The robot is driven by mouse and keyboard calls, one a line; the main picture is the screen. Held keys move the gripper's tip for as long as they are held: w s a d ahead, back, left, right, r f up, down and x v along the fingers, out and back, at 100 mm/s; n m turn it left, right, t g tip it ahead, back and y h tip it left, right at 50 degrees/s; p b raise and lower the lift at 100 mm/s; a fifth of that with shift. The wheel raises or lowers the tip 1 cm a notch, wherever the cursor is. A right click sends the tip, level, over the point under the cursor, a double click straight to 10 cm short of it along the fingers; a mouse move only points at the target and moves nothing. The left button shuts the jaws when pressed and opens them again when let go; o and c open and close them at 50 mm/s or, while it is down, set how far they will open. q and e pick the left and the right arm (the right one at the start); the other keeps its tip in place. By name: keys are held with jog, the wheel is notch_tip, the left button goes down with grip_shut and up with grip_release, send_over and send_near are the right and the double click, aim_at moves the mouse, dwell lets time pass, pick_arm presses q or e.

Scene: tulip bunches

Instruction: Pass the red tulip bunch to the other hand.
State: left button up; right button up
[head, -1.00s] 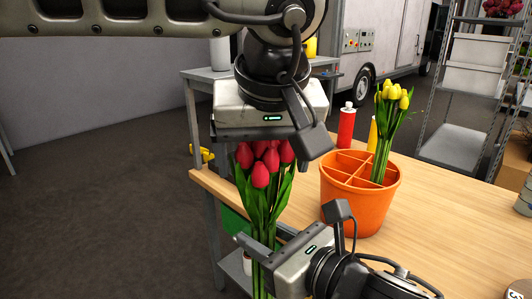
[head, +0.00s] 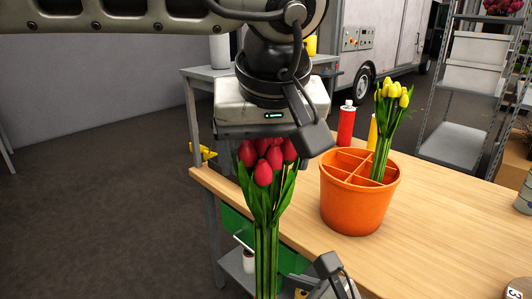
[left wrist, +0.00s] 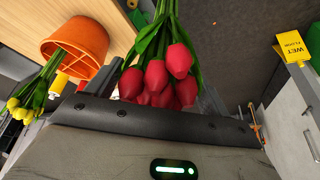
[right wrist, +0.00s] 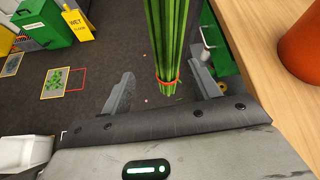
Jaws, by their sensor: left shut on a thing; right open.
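The red tulip bunch (head: 265,190) hangs upright, blooms up, just below my left gripper (head: 270,145), which is shut on it near the blooms. The gripper body hides the exact grip. The blooms also show in the left wrist view (left wrist: 165,80). My right gripper (right wrist: 163,88) is open and empty. In the right wrist view the green stems (right wrist: 167,40), with an orange band near their lower end, appear in line with the gap between its fingers, apart from both. In the head view only part of the right gripper shows at the bottom edge.
An orange divided pot (head: 358,205) holding yellow tulips (head: 392,95) stands on the wooden table (head: 450,220), right of the bunch. A red bottle (head: 346,125) stands behind it. The table's left edge is close to the stems. Open floor lies to the left.

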notch_tip(320, 180, down, 7)
jog(key=s+a+m+y, duration=0.1)
jog(key=s+a+m, duration=0.1)
jog(key=m, duration=1.8)
jog(key=s+d+f+m+h, duration=0.2)
jog(key=d+f+m, duration=0.3)
jog(key=m, duration=0.6)
jog(key=s+d+f+m+h, duration=0.3)
jog(key=d+f+m, duration=0.3)
jog(key=f+m, duration=0.3)
jog(key=m, duration=0.2)
jog(key=shift+m+t, duration=0.3)
jog(key=shift+s, duration=0.1)
